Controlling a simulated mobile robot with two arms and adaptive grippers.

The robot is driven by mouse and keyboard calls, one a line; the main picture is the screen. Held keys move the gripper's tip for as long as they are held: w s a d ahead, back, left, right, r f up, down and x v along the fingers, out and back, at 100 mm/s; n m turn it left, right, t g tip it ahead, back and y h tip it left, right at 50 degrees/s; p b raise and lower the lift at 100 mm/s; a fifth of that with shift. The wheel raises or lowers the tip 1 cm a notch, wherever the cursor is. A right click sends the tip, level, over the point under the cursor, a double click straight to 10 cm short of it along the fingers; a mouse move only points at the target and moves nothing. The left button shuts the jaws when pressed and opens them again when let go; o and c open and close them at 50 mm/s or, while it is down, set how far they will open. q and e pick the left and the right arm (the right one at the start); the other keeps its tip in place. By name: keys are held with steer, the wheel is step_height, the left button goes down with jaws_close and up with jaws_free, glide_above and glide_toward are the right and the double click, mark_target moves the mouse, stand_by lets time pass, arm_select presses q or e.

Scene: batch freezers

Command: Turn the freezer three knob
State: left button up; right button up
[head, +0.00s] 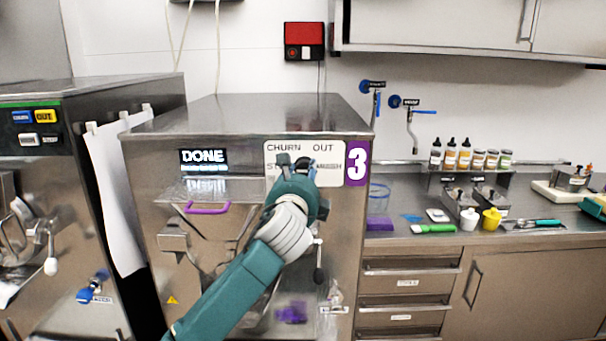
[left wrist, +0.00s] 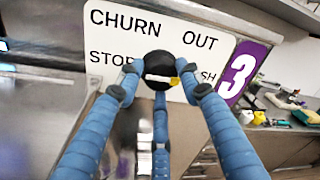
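Freezer three (head: 340,215) is the steel machine in the middle of the head view, with a purple "3" label (head: 357,163). Its black round knob (left wrist: 160,67) sits on the white panel (left wrist: 112,38) marked CHURN, OUT, STOP and a partly covered word ending in SH. The knob's white bar lies nearly level, with a yellow dot at its right end. My left gripper (head: 297,164) is in front of the panel and hides most of the knob in the head view. In the left wrist view its blue fingers (left wrist: 160,84) are spread around the knob, with gaps at both sides. My right gripper is not in view.
A lit DONE display (head: 204,157) and a purple handle (head: 207,208) are left of my arm. Another freezer (head: 60,200) stands at the left. A counter (head: 480,237) with bottles and small tools is at the right.

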arm_select(q)
steer(key=c, duration=0.5)
steer(key=shift+f, duration=0.1)
steer(key=n+b, duration=0.1)
steer(key=n, duration=0.2)
steer(key=shift+f+n, duration=0.15)
steer(key=shift+n, duration=0.15)
steer(key=shift+n+t+b, duration=0.4)
steer(key=shift+n+b, duration=0.5)
steer(key=shift+n, duration=0.9)
steer(key=shift+y, duration=0.3)
steer(key=o, duration=1.1)
steer(key=shift+o, duration=0.3)
steer(key=shift+s, duration=0.1)
